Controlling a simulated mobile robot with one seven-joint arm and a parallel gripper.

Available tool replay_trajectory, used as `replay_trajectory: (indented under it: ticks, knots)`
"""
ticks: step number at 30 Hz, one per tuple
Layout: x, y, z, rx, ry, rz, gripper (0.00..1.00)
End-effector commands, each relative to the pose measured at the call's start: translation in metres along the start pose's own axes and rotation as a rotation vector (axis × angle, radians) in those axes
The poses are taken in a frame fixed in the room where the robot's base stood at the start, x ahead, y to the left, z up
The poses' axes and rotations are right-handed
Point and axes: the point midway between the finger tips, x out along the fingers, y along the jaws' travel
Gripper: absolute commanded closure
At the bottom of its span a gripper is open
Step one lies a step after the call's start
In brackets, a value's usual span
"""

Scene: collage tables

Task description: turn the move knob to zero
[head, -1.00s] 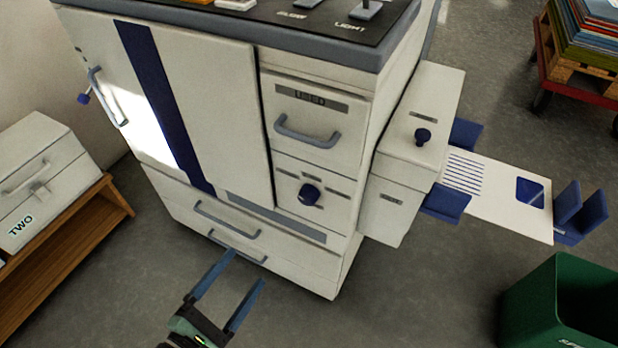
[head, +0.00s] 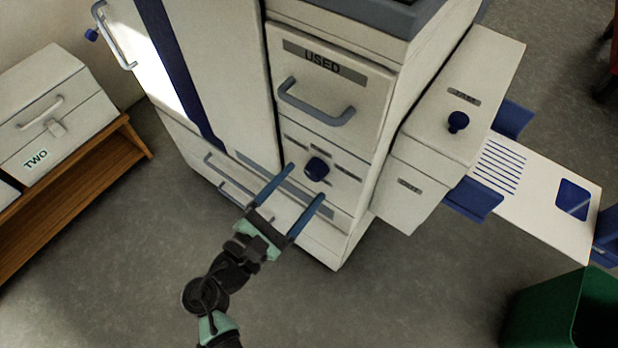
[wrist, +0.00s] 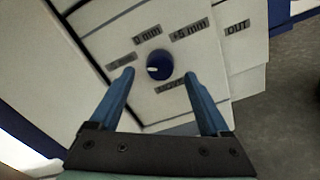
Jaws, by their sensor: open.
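A dark blue round knob (head: 317,168) sits on the white panel below the drawer labelled USED. In the wrist view the knob (wrist: 160,64) has a small white mark on its left side. Labels reading 0 mm (wrist: 147,34) and +5 mm (wrist: 189,30) are above it, upper left and upper right. A label below the knob (wrist: 172,87) is too blurred to read surely. My gripper (head: 303,182) is open and empty, its blue fingers pointing at the panel. In the wrist view the knob appears between the fingertips; I cannot tell whether they reach it.
The USED drawer handle (head: 316,103) sticks out above the knob. A side box (head: 450,95) with another dark blue knob (head: 458,121) juts out at right. A green bin (head: 550,315) stands at lower right, and a wooden bench (head: 70,195) at left. The floor in front is clear.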

Motion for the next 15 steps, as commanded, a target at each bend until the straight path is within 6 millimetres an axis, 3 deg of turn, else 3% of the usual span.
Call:
replay_trajectory:
  ticks: [6, 15]
  knots:
    - [0.026, 0.000, -0.001, 0.001, 0.000, -0.001, 0.19]
    - [0.031, 0.000, 0.000, 0.000, 0.000, 0.000, 0.19]
